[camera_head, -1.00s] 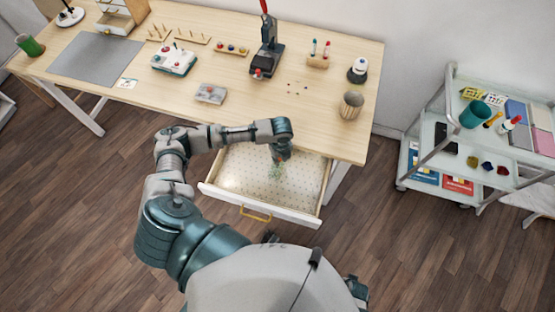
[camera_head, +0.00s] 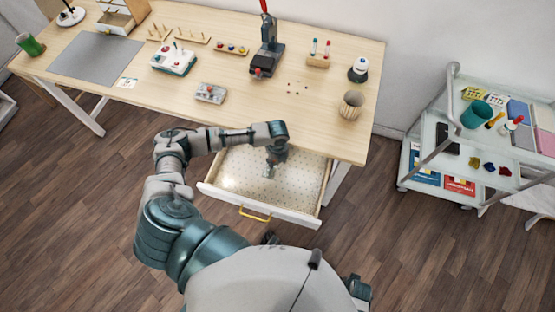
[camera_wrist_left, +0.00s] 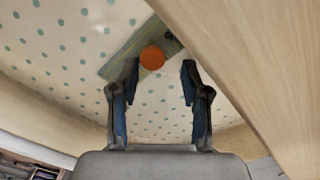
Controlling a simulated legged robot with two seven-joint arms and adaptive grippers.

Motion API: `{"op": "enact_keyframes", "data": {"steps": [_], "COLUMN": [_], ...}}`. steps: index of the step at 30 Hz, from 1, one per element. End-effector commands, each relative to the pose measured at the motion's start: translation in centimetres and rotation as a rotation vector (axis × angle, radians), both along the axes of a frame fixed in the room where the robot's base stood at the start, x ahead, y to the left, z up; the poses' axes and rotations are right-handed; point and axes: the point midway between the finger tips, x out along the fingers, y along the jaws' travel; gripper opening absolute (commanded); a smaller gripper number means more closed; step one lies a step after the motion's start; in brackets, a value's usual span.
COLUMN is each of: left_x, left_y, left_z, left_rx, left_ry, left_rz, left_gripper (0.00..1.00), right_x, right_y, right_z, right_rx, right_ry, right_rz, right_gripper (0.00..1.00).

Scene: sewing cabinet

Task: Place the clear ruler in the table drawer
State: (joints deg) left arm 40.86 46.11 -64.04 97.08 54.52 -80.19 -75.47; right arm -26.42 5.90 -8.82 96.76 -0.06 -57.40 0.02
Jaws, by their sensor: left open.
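The clear ruler (camera_wrist_left: 130,62) shows in the left wrist view as a greenish see-through strip with an orange round knob. It appears to lie on the dotted lining inside the table drawer (camera_head: 236,178), which is pulled out. My left gripper (camera_head: 269,172) points down into the drawer, near its right half. In the left wrist view its two fingers (camera_wrist_left: 157,85) are apart with nothing held between them. The ruler lies just past the fingertips, partly overlapped by the left finger. The ruler is too small to make out in the head view.
The wooden tabletop (camera_head: 225,116) overhangs the drawer's back and shows close on the right in the wrist view. A woven cup (camera_head: 351,106) stands near the table's right end. A shelf cart (camera_head: 477,140) stands at the right. The drawer's lining is otherwise clear.

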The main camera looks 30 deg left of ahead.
Motion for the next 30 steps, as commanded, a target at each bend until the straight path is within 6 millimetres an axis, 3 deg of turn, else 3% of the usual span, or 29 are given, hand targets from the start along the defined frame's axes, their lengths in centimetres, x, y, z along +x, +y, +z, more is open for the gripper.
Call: {"op": "enact_keyframes", "data": {"steps": [5, 18, 23, 30], "left_x": [0.1, 0.2, 0.1, 0.1], "left_y": [0.2, -0.3, -0.2, 0.0], "left_z": [1.6, 10.7, 11.9, 12.0], "left_rx": [-0.001, 0.004, 0.001, 0.000], "left_ry": [-0.002, -0.003, -0.002, 0.000], "left_rz": [0.001, 0.000, 0.000, 0.001], "left_gripper": [0.47, 0.47, 0.47, 0.47], "right_x": [-0.1, -2.9, -3.3, -3.4], "right_y": [0.0, -0.5, -0.5, -0.5], "right_z": [-0.3, -4.3, -4.8, -4.9], "right_rx": [0.001, 0.002, -0.001, -0.003], "right_ry": [-0.003, 0.019, 0.021, 0.022], "right_rz": [0.000, 0.007, 0.007, 0.008], "right_gripper": [0.40, 0.40, 0.40, 0.40]}}
